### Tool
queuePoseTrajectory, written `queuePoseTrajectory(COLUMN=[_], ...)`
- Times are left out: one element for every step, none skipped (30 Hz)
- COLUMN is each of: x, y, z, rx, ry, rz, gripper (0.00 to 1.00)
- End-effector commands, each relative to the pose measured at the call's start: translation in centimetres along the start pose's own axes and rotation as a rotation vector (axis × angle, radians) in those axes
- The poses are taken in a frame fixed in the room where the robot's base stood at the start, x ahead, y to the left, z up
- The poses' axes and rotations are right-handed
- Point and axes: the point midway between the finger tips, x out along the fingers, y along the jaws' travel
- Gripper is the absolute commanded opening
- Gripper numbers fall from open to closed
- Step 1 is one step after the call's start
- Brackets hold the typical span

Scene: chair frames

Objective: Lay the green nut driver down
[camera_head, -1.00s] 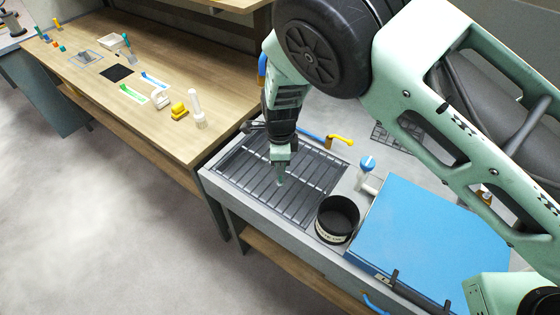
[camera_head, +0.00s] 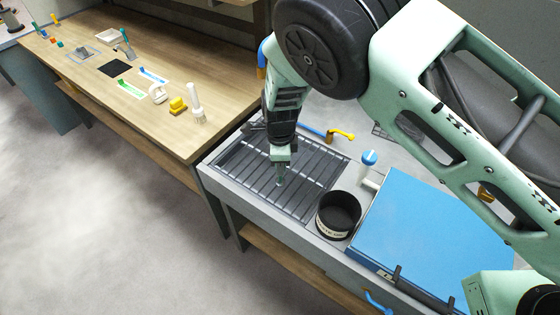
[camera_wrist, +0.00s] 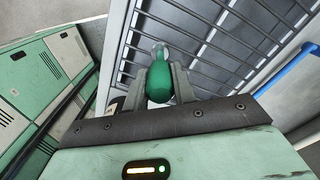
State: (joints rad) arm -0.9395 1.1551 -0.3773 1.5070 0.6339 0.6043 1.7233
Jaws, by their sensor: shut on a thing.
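The green nut driver (camera_wrist: 159,84) shows in the wrist view as a rounded green handle between the two fingers of my gripper (camera_wrist: 161,74). The fingers are shut on it, and a pale tip shows beyond the handle, over the slats. In the head view my gripper (camera_head: 281,166) points down over the dark slatted rack (camera_head: 248,184), with a small greyish-green tip just below the fingers. The handle is hidden there by the gripper. I cannot tell whether the tip touches the slats.
A black round pot (camera_head: 338,214) and a blue lid (camera_head: 430,230) lie right of the rack. A blue-topped bottle (camera_head: 367,162) and a yellow handle (camera_head: 341,135) are near. The wooden bench (camera_head: 165,125) holds a white brush (camera_head: 196,104), a yellow block (camera_head: 178,106) and green and blue strips.

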Motion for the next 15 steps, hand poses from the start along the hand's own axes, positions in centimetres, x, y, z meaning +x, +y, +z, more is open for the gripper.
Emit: queuePoseTrajectory(x=[0.3, 0.3, 0.5, 0.5, 0.6, 0.7, 0.8, 0.9, 1.0, 1.1, 1.2, 1.3, 1.4, 1.5, 1.3], y=[0.0, 0.0, 0.0, 0.0, 0.0, 0.0, 0.0, 0.0, 0.0, 0.0, 0.0, 0.0, 0.0, 0.0, 0.0], z=[0.0, 0.0, 0.0, 0.0, 0.0, 0.0, 0.0, 0.0, 0.0, 0.0, 0.0, 0.0, 0.0, 0.0, 0.0], rx=[0.0, 0.0, 0.0, 0.0, 0.0, 0.0, 0.0, 0.0, 0.0, 0.0, 0.0, 0.0, 0.0, 0.0, 0.0], ry=[0.0, 0.0, 0.0, 0.0, 0.0, 0.0, 0.0, 0.0, 0.0, 0.0, 0.0, 0.0, 0.0, 0.0, 0.0], rz=[0.0, 0.0, 0.0, 0.0, 0.0, 0.0, 0.0, 0.0, 0.0, 0.0, -0.001, -0.001, -0.001, -0.001, -0.001], gripper=[0.03, 0.03, 0.03, 0.03, 0.03, 0.03, 0.03, 0.03, 0.03, 0.03, 0.03, 0.03, 0.03, 0.03, 0.37])
